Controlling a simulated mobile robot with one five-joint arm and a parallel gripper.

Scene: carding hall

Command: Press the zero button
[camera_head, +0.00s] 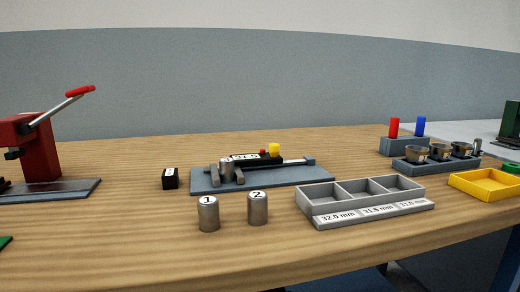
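A measuring gauge on a blue-grey base (300,178) stands in the middle of the wooden table. Its dark display (243,157) seems to read 31.5. I cannot read a label on either, so I cannot tell which is the zero button. My gripper is not in view.
Metal cylinders marked 1 (208,215) and 2 (257,210) stand in front of the gauge. A small black block (170,179) is left of it, a labelled three-compartment tray (372,213) right. A red lever press (40,155) is far left, a yellow tray (487,195) far right.

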